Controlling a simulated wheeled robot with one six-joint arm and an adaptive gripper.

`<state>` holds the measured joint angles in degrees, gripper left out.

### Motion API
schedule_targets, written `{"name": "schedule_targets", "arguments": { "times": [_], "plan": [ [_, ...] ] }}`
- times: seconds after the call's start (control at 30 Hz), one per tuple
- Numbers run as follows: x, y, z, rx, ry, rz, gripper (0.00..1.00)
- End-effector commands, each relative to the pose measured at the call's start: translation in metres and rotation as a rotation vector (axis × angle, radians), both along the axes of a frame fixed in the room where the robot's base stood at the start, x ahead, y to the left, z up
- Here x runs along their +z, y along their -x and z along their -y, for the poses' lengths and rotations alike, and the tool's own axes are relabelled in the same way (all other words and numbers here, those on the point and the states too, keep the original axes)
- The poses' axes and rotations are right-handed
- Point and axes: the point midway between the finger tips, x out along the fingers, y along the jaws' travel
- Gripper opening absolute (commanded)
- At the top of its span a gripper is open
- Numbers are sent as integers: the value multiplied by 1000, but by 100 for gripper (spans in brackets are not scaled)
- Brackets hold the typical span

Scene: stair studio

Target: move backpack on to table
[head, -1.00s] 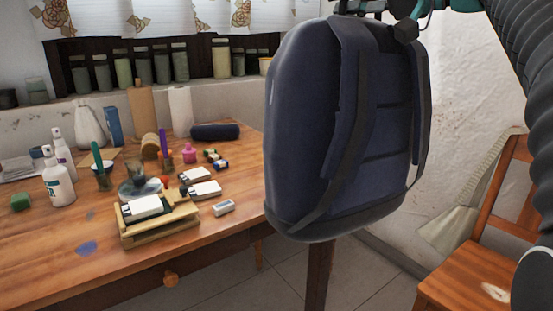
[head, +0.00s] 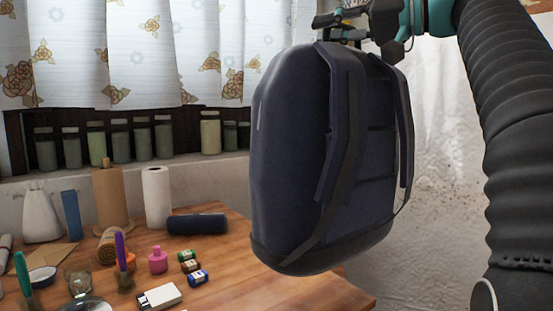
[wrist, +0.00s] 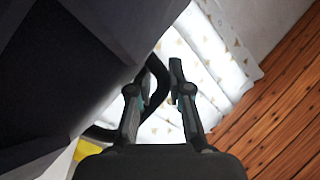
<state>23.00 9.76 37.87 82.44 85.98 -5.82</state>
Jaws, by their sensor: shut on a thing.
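The dark navy backpack (head: 290,150) hangs upright from my gripper (head: 345,22) in the head view, its straps facing right. My gripper is shut on the top of the backpack. In the wrist view the backpack (wrist: 60,70) fills the left side, and a black loop passes between the fingers of my gripper (wrist: 162,85). The wooden table (head: 235,285) lies below and behind the backpack in the head view. The backpack's lower end overlaps the table's right end in the picture; I see no clear contact between them.
The table's left and back parts hold a dark blue roll (head: 197,224), a pink bottle (head: 158,260), small jars (head: 197,278), a white box (head: 160,296) and paper rolls (head: 156,195). Bare tabletop shows at the right end. Jars line the window sill behind, below patterned curtains (head: 160,50).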

Motion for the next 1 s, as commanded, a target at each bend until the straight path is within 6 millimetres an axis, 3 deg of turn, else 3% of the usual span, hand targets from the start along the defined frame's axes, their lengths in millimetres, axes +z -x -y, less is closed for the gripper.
{"name": "schedule_targets", "arguments": {
  "times": [0.27, 0.8, 1.0],
  "plan": [
    [-3, -3, -7, 1, -2, 18, 0],
    [-54, -23, -88, 2, -3, 18, 0],
    [-66, -29, -108, 0, -3, 18, 0]
  ]
}}
